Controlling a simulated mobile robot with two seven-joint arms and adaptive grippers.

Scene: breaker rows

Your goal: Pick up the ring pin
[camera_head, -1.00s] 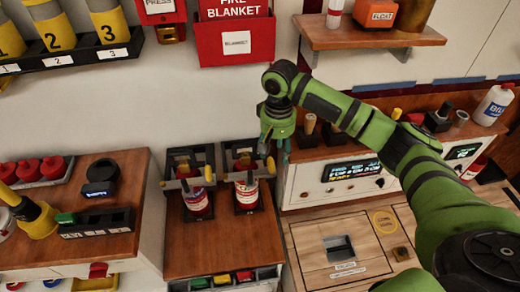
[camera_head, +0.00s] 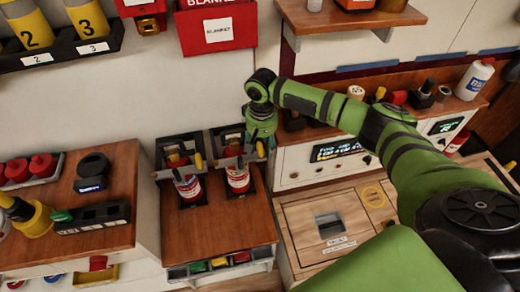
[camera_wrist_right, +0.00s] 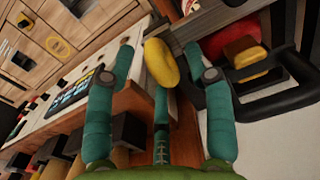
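Two red fire extinguishers stand in black brackets on the wooden counter, the left one (camera_head: 189,186) and the right one (camera_head: 238,179). A yellow piece that looks like the ring pin (camera_head: 261,149) is at the right side of the right extinguisher's bracket. It shows as a yellow oval in the right wrist view (camera_wrist_right: 160,63); I cannot see a hole in it. A similar yellow piece (camera_head: 198,161) is beside the left extinguisher. My right gripper (camera_head: 259,138) is at the right pin, its teal fingers (camera_wrist_right: 157,55) apart on both sides of it. Contact is unclear. My left gripper is out of view.
A black bracket (camera_wrist_right: 265,103) is close to the right-hand finger in the wrist view. A panel with a display (camera_head: 337,150) stands right of the gripper. The red fire blanket box (camera_head: 218,35) hangs above.

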